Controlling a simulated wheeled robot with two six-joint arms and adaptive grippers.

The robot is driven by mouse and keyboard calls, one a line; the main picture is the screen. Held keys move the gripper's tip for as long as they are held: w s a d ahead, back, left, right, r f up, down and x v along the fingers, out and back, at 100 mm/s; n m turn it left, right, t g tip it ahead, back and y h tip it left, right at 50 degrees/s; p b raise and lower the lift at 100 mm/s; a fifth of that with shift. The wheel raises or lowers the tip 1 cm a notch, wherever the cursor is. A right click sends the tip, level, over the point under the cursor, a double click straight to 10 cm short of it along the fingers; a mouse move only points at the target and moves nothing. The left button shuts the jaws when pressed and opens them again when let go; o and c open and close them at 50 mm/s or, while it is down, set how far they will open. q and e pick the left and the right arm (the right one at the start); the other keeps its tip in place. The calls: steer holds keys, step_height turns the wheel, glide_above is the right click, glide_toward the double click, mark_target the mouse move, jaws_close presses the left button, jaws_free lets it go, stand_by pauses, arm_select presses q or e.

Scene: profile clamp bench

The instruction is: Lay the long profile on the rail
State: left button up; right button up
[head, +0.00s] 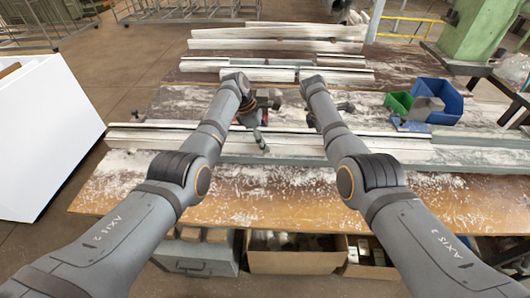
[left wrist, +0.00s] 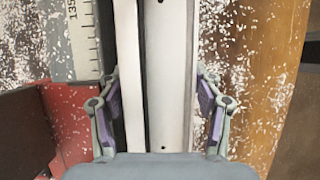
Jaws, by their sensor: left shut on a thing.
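The long white profile (head: 300,141) runs across the middle of the bench in the head view, along the grey rail (head: 480,157), whose bare part shows at the right. I cannot tell whether the profile rests on the rail or is just above it. My left gripper (head: 262,141) is shut on the profile. In the left wrist view, the fingers of that gripper (left wrist: 160,112) sit on both sides of the pale profile (left wrist: 170,60). My right gripper (head: 344,107) is mostly hidden behind my right arm; its fingers are not clear.
More white profiles (head: 275,45) lie at the back of the bench (head: 300,205). A blue bin (head: 440,100) and a green bin (head: 399,103) stand at the right. A marked scale (left wrist: 84,40) and a red part (left wrist: 68,125) lie left of the profile. White flakes cover the front.

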arm_select(q)
steer(key=shift+f+b, duration=0.3)
steer(key=shift+f, duration=0.15)
arm_select(e)
steer(key=shift+f, duration=0.55)
arm_select(q)
steer(key=o, duration=1.5)
steer(key=shift+r, duration=0.15)
arm_select(e)
steer(key=o, duration=1.5)
steer(key=shift+r, duration=0.1)
arm_select(q)
steer(key=o, duration=0.3)
arm_select(e)
steer(key=o, duration=0.3)
steer(key=shift+r, duration=0.15)
arm_select(q)
steer(key=shift+r, duration=0.15)
steer(key=v, duration=0.8)
arm_select(e)
steer(key=v, duration=0.8)
